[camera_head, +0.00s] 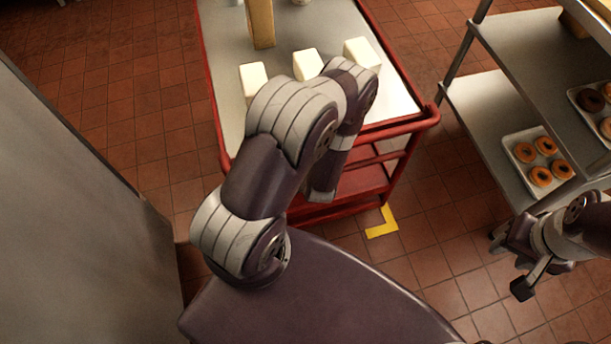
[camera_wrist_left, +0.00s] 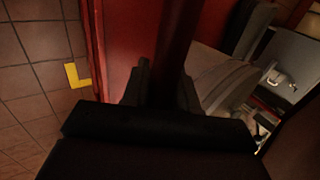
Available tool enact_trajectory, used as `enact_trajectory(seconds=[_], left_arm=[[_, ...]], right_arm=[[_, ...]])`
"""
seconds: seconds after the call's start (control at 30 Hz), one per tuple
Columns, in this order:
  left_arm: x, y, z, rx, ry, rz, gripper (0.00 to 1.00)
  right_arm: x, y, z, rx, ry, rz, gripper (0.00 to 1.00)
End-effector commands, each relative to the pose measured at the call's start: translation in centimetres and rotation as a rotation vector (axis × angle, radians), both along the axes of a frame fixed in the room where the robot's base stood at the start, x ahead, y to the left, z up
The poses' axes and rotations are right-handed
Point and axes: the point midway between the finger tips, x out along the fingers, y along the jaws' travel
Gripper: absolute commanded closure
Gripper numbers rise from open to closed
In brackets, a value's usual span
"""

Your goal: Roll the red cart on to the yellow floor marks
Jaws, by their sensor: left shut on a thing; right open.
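The red cart (camera_head: 428,119) stands ahead, with a pale top and a red lower shelf. A yellow floor mark (camera_head: 383,223), a corner shape, lies on the tiles by the cart's near right corner; it also shows at the left of the left wrist view (camera_wrist_left: 76,76). No other mark shows. My left gripper (camera_wrist_left: 163,92) is shut on the cart's dark red handle bar (camera_wrist_left: 181,38) in the left wrist view; my own arm hides it in the head view. My right gripper (camera_head: 524,272) is open and empty over the floor at the right, apart from the cart.
Several white boxes (camera_head: 361,53) and a tall tan block (camera_head: 262,22) stand on the cart top. A metal rack (camera_head: 480,105) with doughnut trays (camera_head: 517,158) stands close on the cart's right. A grey surface (camera_head: 70,210) fills the left. Tiled floor is clear left of the cart.

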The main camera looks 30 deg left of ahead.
Motion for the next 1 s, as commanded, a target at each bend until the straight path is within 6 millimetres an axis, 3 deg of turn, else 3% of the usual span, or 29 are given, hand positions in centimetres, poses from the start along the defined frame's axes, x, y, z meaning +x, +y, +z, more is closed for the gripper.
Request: enact_trajectory(seconds=[0.27,0.3,0.4,0.77,1.0], left_arm=[[-0.2,0.0,0.1,-0.001,0.005,0.003,1.00],[-0.2,0.0,0.1,-0.001,0.005,0.003,0.69],[-0.2,0.0,0.1,-0.001,0.003,0.002,0.42],[-0.2,-0.3,0.7,0.000,0.002,0.000,0.42],[-1.9,-2.4,5.1,0.000,0.000,-0.004,0.42]], right_arm=[[0.0,0.0,0.1,0.000,0.000,0.000,0.57],[0.0,0.0,0.1,0.000,0.000,0.000,0.57],[0.0,0.0,0.1,0.000,0.000,0.000,0.57],[0.0,0.0,0.4,0.000,0.000,0.000,0.57],[0.0,0.0,1.9,0.000,0.000,0.000,0.57]])
